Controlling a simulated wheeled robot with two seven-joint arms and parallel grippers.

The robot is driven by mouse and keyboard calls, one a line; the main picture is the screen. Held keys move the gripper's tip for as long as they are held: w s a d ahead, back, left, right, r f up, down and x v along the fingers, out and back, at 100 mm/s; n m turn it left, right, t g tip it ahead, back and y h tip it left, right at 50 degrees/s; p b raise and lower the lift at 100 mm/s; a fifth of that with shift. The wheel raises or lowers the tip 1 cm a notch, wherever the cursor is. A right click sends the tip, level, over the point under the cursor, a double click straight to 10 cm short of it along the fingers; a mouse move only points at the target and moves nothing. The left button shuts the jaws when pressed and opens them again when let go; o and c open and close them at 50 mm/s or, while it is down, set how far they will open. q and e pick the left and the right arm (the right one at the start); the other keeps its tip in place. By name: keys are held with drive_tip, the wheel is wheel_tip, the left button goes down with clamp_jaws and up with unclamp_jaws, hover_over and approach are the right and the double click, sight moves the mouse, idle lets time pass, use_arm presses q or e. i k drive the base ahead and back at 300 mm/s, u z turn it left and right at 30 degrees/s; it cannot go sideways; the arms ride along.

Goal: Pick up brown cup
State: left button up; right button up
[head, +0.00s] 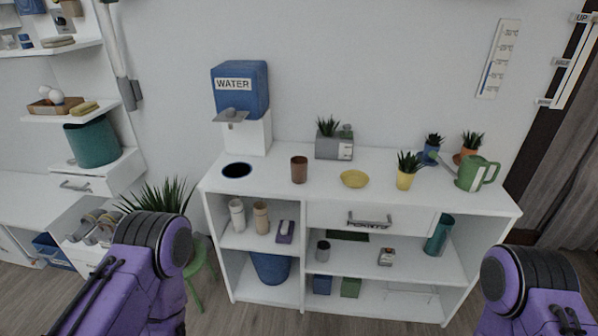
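A brown cup (299,170) stands upright on top of the white shelf desk (270,191), between the water dispenser and a yellow bowl. Nothing touches it. My two purple arms come in at the lower left and lower right of the head view. Both grippers are out of view, so neither is near the cup in this picture.
A blue water dispenser (240,90) stands behind left of the cup. A yellow bowl (354,179) is to its right, a grey planter (334,147) behind. A round dark-rimmed hole (237,170) is at left. A green watering can (477,173) stands at the right end.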

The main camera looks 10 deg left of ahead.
sight(298, 163)
drive_tip(key=u, duration=1.9)
drive_tip(key=i, duration=1.65)
drive_tip(key=z, duration=2.7)
